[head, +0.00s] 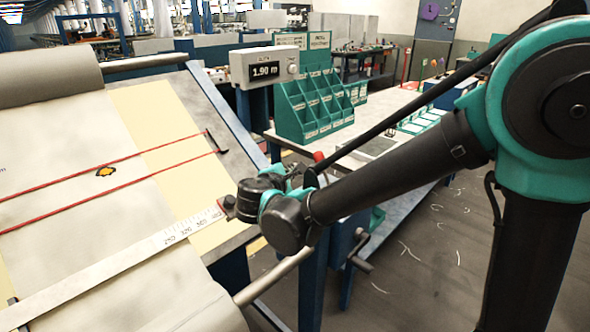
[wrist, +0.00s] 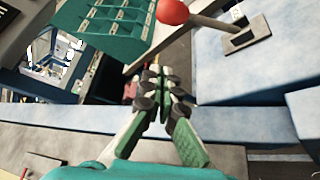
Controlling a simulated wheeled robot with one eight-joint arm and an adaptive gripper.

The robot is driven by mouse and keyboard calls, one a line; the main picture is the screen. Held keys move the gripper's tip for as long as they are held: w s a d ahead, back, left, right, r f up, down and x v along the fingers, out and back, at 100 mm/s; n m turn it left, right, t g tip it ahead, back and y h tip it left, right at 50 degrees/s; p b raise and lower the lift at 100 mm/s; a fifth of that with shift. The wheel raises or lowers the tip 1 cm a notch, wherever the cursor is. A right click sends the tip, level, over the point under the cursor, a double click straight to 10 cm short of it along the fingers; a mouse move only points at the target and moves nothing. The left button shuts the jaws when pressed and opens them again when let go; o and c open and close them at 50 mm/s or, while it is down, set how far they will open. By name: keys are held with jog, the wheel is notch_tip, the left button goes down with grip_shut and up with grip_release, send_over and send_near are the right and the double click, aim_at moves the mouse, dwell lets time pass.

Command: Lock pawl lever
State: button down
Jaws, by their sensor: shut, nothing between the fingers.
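The pawl lever shows in the wrist view as a red ball knob (wrist: 173,12) on a grey rod. The rod slants down right to a slotted plate (wrist: 245,38) on a blue beam. My gripper (wrist: 161,76) is shut and empty, its green-padded fingers meeting below and a little left of the knob. The fingertips look apart from the knob and rod; the depth between them is hard to judge. In the head view a small red tip (head: 318,157), likely the knob, shows just behind my arm's end. My fingers are mostly hidden there by my wrist.
The loom's sloped bed holds cream fabric (head: 70,150), red cords (head: 130,158) and a ruler strip (head: 120,265). A display box reads 1.90 m (head: 264,67). A green bin rack (head: 312,105) stands behind on a bench. A crank handle (head: 358,250) sticks out below my wrist.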

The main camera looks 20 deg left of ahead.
jog(key=w, duration=0.2)
jog(key=w+d, duration=0.1)
jog(key=w, duration=0.1)
jog(key=w+f, duration=0.1)
jog(key=w, duration=0.2)
jog(key=shift+d, duration=0.15)
jog(key=shift+s+d+r, duration=0.15)
jog(key=shift+d+r, duration=0.35)
jog(key=shift+d, duration=0.3)
jog(key=shift+d, duration=0.1)
jog(key=s+d+m+t, duration=0.1)
jog(key=s+d+m, duration=0.1)
jog(key=d, duration=0.2)
jog(key=s+d+r+m+t+y, duration=0.1)
jog(key=s+d+m+t, duration=0.1)
jog(key=d, duration=0.3)
jog(key=shift+d+r+m, duration=0.3)
jog(key=shift+m, duration=0.1)
jog(key=shift+d+f, duration=0.1)
jog(key=shift+d, duration=0.1)
dwell(0.5)
